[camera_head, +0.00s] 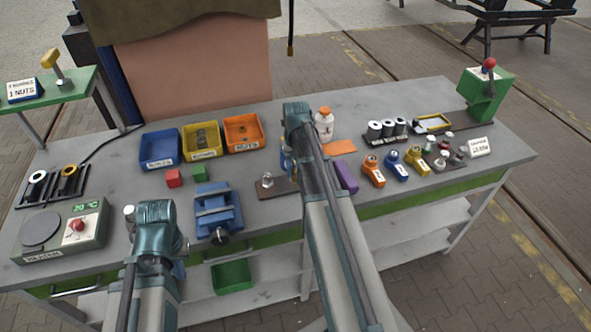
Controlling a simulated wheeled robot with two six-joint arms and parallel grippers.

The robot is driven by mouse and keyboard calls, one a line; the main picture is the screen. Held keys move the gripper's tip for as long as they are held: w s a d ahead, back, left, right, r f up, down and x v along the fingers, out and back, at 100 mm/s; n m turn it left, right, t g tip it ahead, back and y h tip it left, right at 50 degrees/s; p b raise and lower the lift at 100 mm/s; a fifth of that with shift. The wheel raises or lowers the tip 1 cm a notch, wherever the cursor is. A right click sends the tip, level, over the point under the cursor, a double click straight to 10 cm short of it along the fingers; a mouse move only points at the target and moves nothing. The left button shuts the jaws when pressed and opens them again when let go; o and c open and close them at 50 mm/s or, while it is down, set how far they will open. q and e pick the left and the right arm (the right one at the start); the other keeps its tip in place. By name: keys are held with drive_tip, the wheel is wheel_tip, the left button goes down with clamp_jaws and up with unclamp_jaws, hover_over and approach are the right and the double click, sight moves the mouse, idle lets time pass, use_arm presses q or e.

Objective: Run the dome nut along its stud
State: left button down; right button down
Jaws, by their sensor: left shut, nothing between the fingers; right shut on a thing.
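A small silver metal piece (267,180) stands on a brown plate (283,187) near the middle of the bench. It looks like a nut or stud fitting, but is too small to tell a dome nut from its stud. My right gripper (289,166) is low over the right end of this plate, mostly hidden behind my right arm. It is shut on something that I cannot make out. My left gripper (155,214) is shut and empty at the bench's front, left of the blue vise (214,212). Its fingertips are mostly hidden.
Blue, yellow and orange bins (242,132) stand behind. A heater (62,232) is at left.

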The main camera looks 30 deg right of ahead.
drive_tip(key=c, duration=0.5)
unclamp_jaws()
drive_tip(key=shift+d, duration=0.1)
drive_tip(key=shift+r, duration=0.1)
wheel_tip(320, 180, up, 14)
drive_tip(key=p, duration=1.3)
drive_tip(key=shift+f+p, duration=0.2)
drive_tip(key=shift+p, duration=0.2)
